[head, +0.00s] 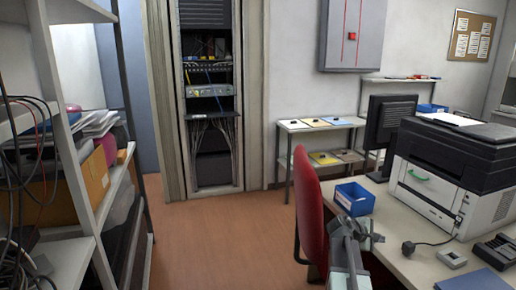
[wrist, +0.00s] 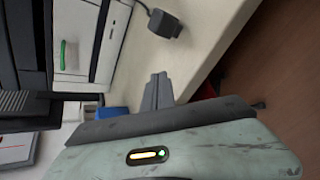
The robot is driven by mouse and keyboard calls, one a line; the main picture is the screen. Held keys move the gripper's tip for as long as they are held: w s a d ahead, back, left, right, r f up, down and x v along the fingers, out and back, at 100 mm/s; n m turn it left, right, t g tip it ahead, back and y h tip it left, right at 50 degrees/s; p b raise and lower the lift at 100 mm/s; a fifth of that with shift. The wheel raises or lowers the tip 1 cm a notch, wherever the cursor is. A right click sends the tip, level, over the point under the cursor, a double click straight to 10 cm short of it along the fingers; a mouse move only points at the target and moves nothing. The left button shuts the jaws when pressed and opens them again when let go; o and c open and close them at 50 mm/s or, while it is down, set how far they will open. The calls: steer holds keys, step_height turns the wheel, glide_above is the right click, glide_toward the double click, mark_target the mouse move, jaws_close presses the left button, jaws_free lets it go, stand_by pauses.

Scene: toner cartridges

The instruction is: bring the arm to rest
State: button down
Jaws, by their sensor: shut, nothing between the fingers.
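My gripper (head: 358,229) is in the lower right of the head view, raised beside the desk's left edge and in front of the blue bin. In the wrist view my gripper (wrist: 157,92) shows its two grey fingers together, with nothing between them. The wrist view is turned sideways and shows the desk top beyond the fingers. My arm comes up from the bottom of the head view. No toner cartridge can be made out for certain.
The desk (head: 405,245) holds a printer (head: 450,180), a blue bin (head: 355,198), a monitor (head: 388,125) and a black plug (head: 408,248). A red chair (head: 310,215) stands close left of my gripper. A metal shelf (head: 75,165) is at far left. The floor (head: 215,235) between is clear.

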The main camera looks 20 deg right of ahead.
steer(key=w+a+f+m+y, duration=0.1)
steer(key=a+f+m+y, duration=0.3)
steer(key=a, duration=1)
steer(key=w+a+f+m+y, duration=0.1)
steer(key=a+f+y, duration=0.3)
steer(key=a, duration=1.1)
steer(key=s+a+f+m+g+y, duration=0.1)
steer(key=s+a+f+y, duration=0.15)
steer(key=a, duration=0.85)
steer(key=s+a+f+m+y, duration=0.1)
steer(key=s+a+m, duration=0.15)
steer(key=a, duration=0.85)
step_height(320, 180, up, 17)
steer(key=p, duration=1.7)
steer(key=shift+n+y, duration=0.25)
steer(key=shift+d, duration=0.15)
